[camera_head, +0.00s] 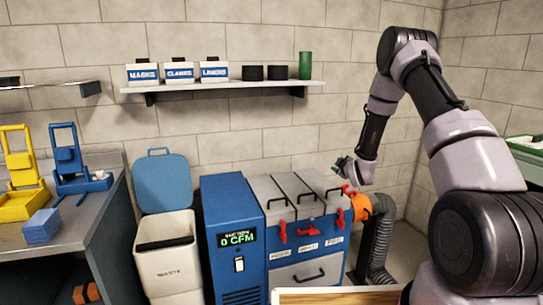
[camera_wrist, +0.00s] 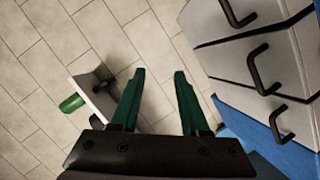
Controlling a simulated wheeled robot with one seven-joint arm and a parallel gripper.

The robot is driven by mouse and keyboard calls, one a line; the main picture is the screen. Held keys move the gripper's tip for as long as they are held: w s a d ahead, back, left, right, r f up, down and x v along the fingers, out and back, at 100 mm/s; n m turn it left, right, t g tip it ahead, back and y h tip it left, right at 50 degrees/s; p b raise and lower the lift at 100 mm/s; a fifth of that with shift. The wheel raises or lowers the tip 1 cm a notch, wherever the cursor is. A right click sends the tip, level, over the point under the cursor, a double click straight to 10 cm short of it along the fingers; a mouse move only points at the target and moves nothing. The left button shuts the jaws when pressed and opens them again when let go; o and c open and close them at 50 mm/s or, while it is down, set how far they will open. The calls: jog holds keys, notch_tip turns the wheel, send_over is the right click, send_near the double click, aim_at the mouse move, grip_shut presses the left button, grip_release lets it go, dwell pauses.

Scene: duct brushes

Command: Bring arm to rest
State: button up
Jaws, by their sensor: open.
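My gripper (camera_head: 343,165) is raised in front of the brick wall, near the right end of the blue chest with grey lids (camera_head: 297,194). In the wrist view my gripper (camera_wrist: 159,73) shows two green fingers spread apart with nothing between them. The chest's grey lids with black handles (camera_wrist: 250,50) fill the right side of that view. My arm (camera_head: 400,85) is bent, rising from the lower right and folding down to the gripper.
A wall shelf (camera_head: 225,86) holds labelled boxes, black cylinders and a green cylinder (camera_head: 305,65). A blue cabinet with a display (camera_head: 232,225) stands beside a white bin (camera_head: 166,255). A grey duct hose (camera_head: 379,240) with an orange collar is right of the chest. A bench (camera_head: 85,207) stands left.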

jog(key=s+r+m+g, duration=0.1)
jog(key=s+r+m, duration=0.25)
jog(key=r, duration=0.45)
jog(key=s+d+r+m+g+h, duration=0.1)
jog(key=s+r+m, duration=0.1)
jog(key=s+r, duration=0.5)
jog(key=s+r+m+g, duration=0.1)
jog(key=s+r+m, duration=0.15)
jog(key=r, duration=0.75)
jog(key=s+a+r+m+g, duration=0.1)
jog(key=s+r+m, duration=0.1)
jog(key=s, duration=0.9)
jog(key=s+a+r+m+g+y, duration=0.1)
jog(key=s+r+m+g, duration=0.1)
jog(key=s, duration=0.9)
jog(key=s+a+r+m+g+y, duration=0.1)
jog(key=s+r+m, duration=0.3)
jog(key=s, duration=0.7)
jog(key=shift+s+a+r+g, duration=0.15)
jog(key=shift+s+a+g, duration=0.2)
jog(key=shift+a+g, duration=0.05)
jog(key=shift+w, duration=0.1)
